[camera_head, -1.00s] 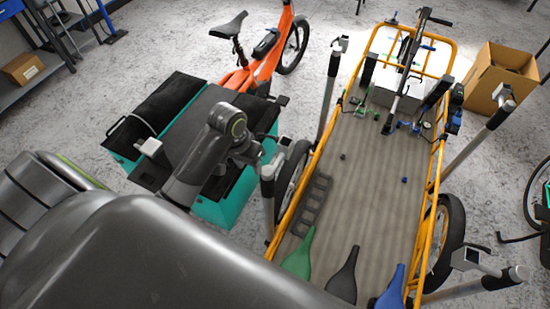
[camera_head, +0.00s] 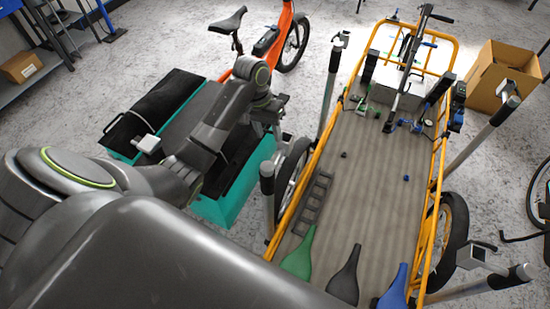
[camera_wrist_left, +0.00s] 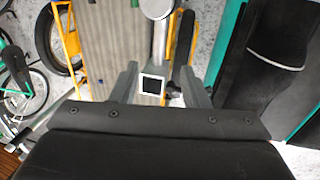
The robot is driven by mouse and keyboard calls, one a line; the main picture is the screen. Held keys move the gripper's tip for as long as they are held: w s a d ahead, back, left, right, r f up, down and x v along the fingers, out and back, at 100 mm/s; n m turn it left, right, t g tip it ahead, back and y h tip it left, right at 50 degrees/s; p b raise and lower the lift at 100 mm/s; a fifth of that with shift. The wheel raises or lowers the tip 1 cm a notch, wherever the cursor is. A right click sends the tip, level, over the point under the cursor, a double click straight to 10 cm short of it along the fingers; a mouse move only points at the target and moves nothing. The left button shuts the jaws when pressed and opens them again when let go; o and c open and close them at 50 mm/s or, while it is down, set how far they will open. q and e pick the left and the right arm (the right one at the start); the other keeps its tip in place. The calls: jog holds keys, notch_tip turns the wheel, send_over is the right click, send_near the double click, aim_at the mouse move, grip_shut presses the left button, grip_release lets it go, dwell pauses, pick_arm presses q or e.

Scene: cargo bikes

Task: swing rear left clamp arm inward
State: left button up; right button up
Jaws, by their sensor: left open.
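The near left clamp post (camera_head: 268,200) stands upright beside the left rail of the cargo bike. In the head view, its clamp arm is largely hidden by my left gripper. In the left wrist view, the clamp arm's square dark pad (camera_wrist_left: 152,85) with a pale rim shows between my fingers, below the round post top (camera_wrist_left: 157,8). My left gripper (camera_wrist_left: 160,76) is open, with one finger on each side of the pad; I cannot tell whether either touches it. In the head view, my left gripper (camera_head: 275,115) is above and beyond the post top. My right gripper is not in view.
The cargo bike's yellow rail (camera_head: 308,170) and bed (camera_head: 375,200) lie right of the post. A teal box (camera_head: 225,205) with black top parts is on the left. Other clamp posts stand at the far left (camera_head: 331,85), far right (camera_head: 480,130) and near right (camera_head: 490,285).

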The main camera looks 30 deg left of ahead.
aim_at(276, 159)
pick_arm(q)
jog(key=f, duration=0.3)
jog(key=d+f+p, duration=0.1)
jog(key=f, duration=0.3)
jog(key=d+f, duration=0.1)
jog(key=f, duration=0.3)
jog(key=shift+d, duration=0.1)
grip_shut()
